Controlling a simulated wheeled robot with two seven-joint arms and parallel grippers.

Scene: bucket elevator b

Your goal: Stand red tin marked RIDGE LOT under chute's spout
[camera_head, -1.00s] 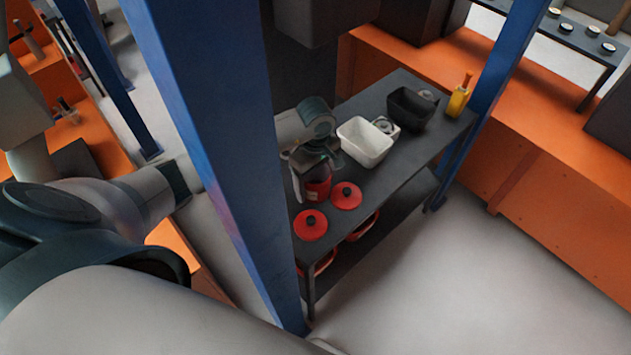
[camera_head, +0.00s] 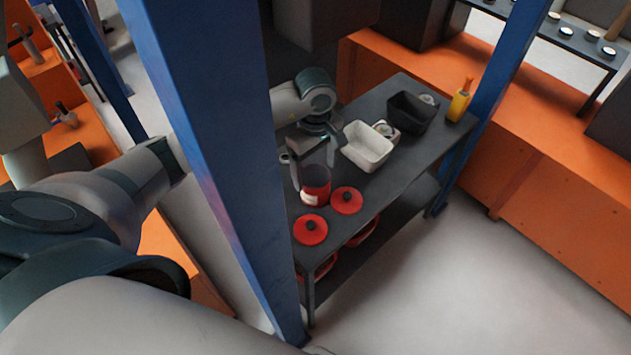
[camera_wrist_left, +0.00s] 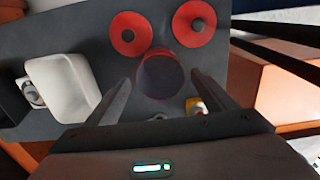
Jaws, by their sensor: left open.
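The red tin (camera_head: 316,187) stands upright on the dark bench (camera_head: 405,160), near its left end. It is red with a pale patch low on its side; any lettering is too small to read. In the left wrist view the tin (camera_wrist_left: 162,75) shows its dark round top between the fingers. My left gripper (camera_head: 313,165) is open, with its fingers pointing down at the tin, one on each side; it also shows in the left wrist view (camera_wrist_left: 160,82). I cannot tell whether they touch it. I cannot make out the chute's spout. My right gripper is out of view.
Two red lids with dark knobs, one (camera_head: 310,230) nearer the front and one (camera_head: 347,200), lie beside the tin. A white tub (camera_head: 366,148), black tub (camera_head: 408,112) and yellow object (camera_head: 459,103) stand farther right. A blue post (camera_head: 215,150) rises left of the bench.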

